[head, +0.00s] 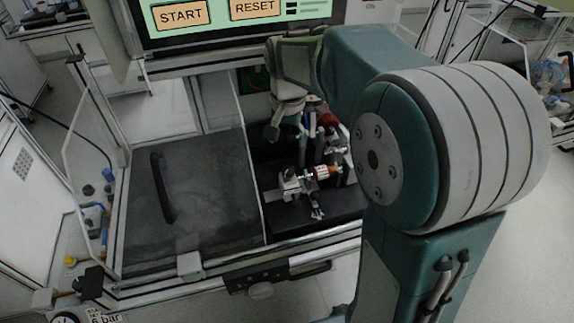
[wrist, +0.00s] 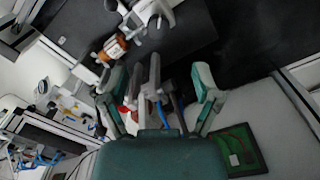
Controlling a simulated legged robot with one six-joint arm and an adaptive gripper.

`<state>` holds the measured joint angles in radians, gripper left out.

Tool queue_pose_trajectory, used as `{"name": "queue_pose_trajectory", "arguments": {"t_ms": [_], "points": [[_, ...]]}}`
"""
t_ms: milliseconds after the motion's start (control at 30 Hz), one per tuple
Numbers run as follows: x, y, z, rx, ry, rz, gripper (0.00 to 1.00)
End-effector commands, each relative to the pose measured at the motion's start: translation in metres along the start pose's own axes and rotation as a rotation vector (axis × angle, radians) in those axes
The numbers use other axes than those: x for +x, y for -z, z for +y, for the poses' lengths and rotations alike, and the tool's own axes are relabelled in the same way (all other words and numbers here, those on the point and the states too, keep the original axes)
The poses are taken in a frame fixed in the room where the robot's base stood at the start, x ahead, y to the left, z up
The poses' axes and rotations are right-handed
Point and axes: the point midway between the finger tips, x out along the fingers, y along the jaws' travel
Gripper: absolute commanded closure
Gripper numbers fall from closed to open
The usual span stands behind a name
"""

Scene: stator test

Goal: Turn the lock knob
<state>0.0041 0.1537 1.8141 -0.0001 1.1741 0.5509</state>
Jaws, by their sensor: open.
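The test fixture holds an orange-and-white stator (head: 321,172) beside a silver clamp (head: 292,184). In the wrist view the stator (wrist: 112,48) and the silver clamp (wrist: 152,12) are at the top. My gripper (head: 288,128) is pointed down behind the fixture; in the wrist view my gripper (wrist: 157,82) has its fingers spread apart. A grey upright part (wrist: 154,76), with blue and red parts near it, shows between the fingers; contact cannot be told. I cannot single out the lock knob with certainty; it may be partly hidden by my gripper.
A dark flat cover with a bar handle (head: 160,188) lies left of the fixture. A screen with START and RESET buttons (head: 180,15) is above. Clear side panels and a metal front rail (head: 220,275) frame the station. A green box (wrist: 240,150) shows at the lower right of the wrist view.

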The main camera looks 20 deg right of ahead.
Motion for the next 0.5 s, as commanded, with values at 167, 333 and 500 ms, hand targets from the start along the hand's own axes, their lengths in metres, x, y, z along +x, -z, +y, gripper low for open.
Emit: {"name": "queue_pose_trajectory", "arguments": {"t_ms": [167,333,500], "points": [[0.034,-0.001,0.001,-0.001,-0.002,-0.004,0.19],[0.065,-0.001,0.001,-0.001,-0.002,-0.004,0.19],[0.085,-0.001,0.001,-0.001,-0.001,-0.002,0.19]]}}
